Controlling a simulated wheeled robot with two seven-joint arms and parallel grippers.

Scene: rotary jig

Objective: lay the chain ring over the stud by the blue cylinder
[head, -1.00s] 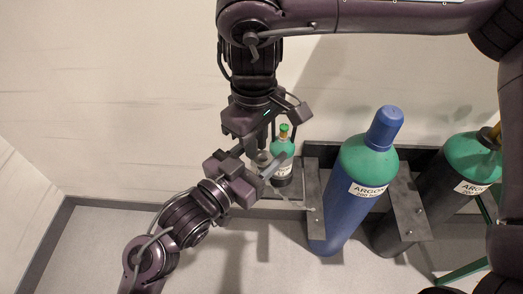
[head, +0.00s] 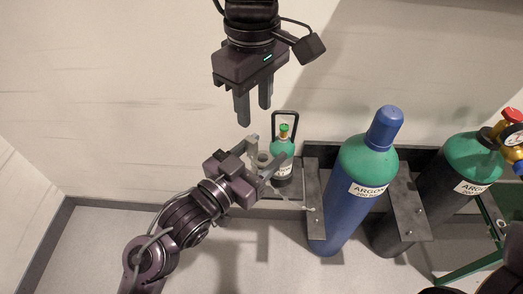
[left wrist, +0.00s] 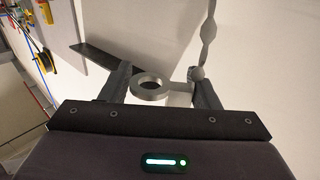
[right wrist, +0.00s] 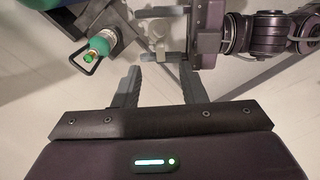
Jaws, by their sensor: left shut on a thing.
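My left gripper (head: 262,162) is shut on the grey chain ring (left wrist: 149,88), which lies between its two spread fingers in the left wrist view. A tab runs from the ring to a beaded chain (left wrist: 208,30) beside the right finger. In the head view the ring (head: 263,160) is small and partly hidden by the fingers. The blue cylinder (head: 352,195) with a green shoulder stands upright to the right of this gripper. A small pale spot, likely the stud (head: 312,209), shows on the bracket plate left of that cylinder. My right gripper (head: 254,104) is open and empty, above the left one.
A small green-topped bottle (head: 282,165) with a dark wire handle stands close to my left gripper. A dark cylinder (head: 400,222) with a gauge stands at the right. A dark bracket plate (head: 408,205) stands between the cylinders. Floor at lower left is free.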

